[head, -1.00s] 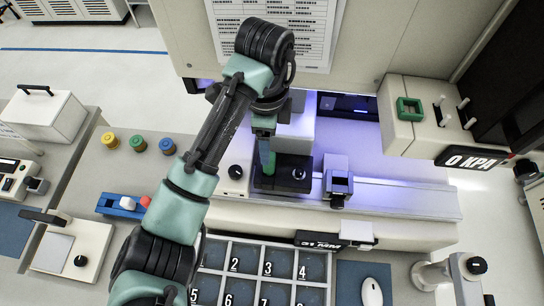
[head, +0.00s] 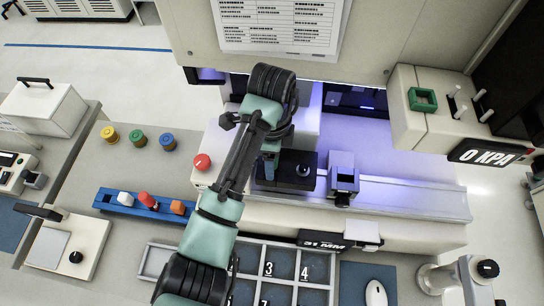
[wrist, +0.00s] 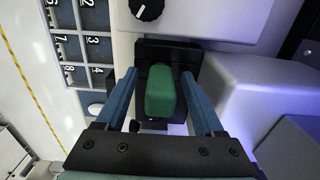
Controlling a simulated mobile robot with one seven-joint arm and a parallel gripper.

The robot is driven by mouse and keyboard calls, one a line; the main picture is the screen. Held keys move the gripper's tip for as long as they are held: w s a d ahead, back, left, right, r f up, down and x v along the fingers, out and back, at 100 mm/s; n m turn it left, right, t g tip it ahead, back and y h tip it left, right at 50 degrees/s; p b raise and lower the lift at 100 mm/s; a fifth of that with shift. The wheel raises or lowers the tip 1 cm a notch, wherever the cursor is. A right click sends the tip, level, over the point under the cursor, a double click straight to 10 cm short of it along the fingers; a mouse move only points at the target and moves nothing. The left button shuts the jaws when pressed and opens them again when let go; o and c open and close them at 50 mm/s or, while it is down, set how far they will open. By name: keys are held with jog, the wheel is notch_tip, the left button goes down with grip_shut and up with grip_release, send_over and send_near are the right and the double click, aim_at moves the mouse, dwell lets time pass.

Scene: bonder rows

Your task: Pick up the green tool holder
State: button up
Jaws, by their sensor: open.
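The green tool holder (wrist: 161,94) is a rounded green block, seen in the wrist view in front of a black block (wrist: 170,50). My gripper (wrist: 160,84) is open, with one blue finger on each side of the holder and a visible gap to both. Whether the holder rests on the black block or its base is hard to tell. In the head view my gripper (head: 269,166) points down at the left part of the black block (head: 298,160). My arm hides the holder there.
A grey-white device (head: 343,173) stands close right of the black block. A red button (head: 202,161) is to the left. A blue rack (head: 108,200) with coloured pieces and a numbered tray (head: 316,250) lie in front. A machine housing overhangs behind.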

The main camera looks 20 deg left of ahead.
jog(key=shift+c, duration=0.3)
grip_shut()
jog(key=shift+r, duration=0.1)
